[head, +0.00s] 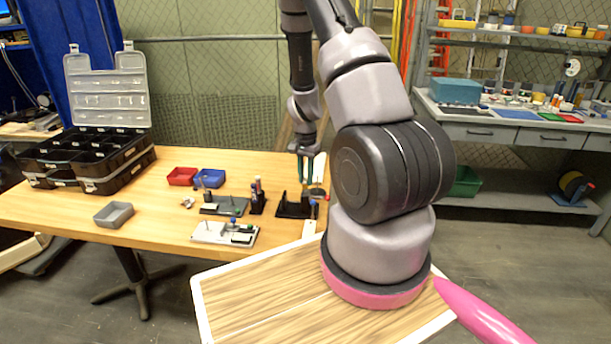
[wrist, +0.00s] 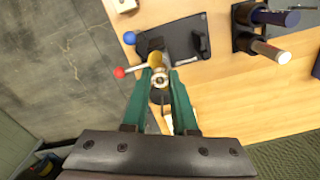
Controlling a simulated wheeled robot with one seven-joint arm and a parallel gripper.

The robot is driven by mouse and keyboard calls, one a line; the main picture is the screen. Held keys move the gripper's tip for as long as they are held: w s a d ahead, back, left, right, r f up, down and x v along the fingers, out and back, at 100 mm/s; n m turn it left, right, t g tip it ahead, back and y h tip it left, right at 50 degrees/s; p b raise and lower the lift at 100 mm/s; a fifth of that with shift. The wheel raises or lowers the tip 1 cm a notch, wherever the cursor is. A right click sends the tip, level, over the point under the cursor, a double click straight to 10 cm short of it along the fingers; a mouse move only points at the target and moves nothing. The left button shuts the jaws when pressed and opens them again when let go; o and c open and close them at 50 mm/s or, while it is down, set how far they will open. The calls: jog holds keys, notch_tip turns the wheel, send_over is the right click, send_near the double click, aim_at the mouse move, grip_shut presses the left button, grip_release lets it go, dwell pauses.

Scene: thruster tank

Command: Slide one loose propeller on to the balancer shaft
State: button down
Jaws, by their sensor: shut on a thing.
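My gripper (wrist: 160,80) has its green fingers closed around a small round metal hub, which looks like a propeller (wrist: 161,77). A gold rounded part shows just past the fingertips, and a dark part shows between the fingers. The balancer (wrist: 183,24) has a black base with dark uprights and lies just past the fingertips in the wrist view. In the head view the black balancer stand (head: 291,209) is on the table, with my gripper (head: 306,170) above its right side. I cannot tell whether the hub touches the shaft.
A red ball (wrist: 119,72) and a blue ball (wrist: 129,38) are left of the fingertips. A black holder (head: 257,204) with upright tools stands left of the balancer. A red bin (head: 181,176), blue bin (head: 209,178), grey tray (head: 114,214) and open case (head: 90,165) occupy the table's left.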

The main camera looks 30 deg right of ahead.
jog(key=shift+f, duration=0.15)
jog(key=shift+f, duration=0.35)
dwell(0.3)
jog(key=c, duration=0.6)
grip_release()
notch_tip(320, 180, up, 15)
jog(key=shift+f, duration=0.15)
jog(key=shift+a, duration=0.1)
dwell(0.7)
